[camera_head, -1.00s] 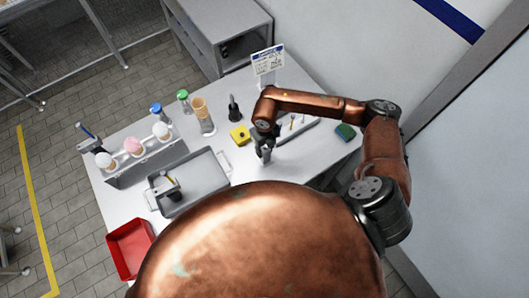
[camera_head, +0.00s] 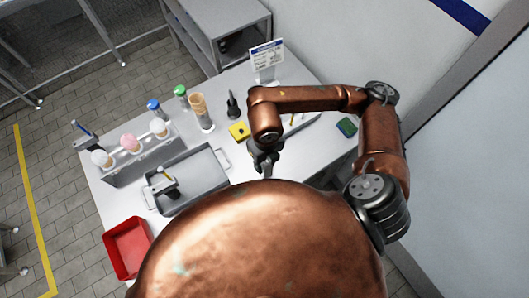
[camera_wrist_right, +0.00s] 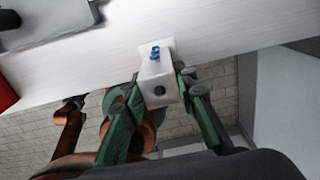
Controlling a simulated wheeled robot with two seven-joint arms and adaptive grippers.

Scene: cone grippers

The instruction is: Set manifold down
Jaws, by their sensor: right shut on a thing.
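The manifold (camera_wrist_right: 158,72), a white block with a dark round hole in its near face and a small blue fitting on top, shows in the right wrist view. My right gripper (camera_wrist_right: 158,90) is shut on it, with a green-backed finger on either side. In the head view my right gripper (camera_head: 264,162) points down by the table's near edge, and the manifold is not clearly visible there. I cannot tell whether the manifold touches the table (camera_head: 222,140). My left gripper is not in view.
A holder with cones (camera_head: 150,160), a yellow block (camera_head: 238,131), a black bottle (camera_head: 232,105) and a sign (camera_head: 267,55) stand farther back. A green sponge (camera_head: 346,127) lies right.

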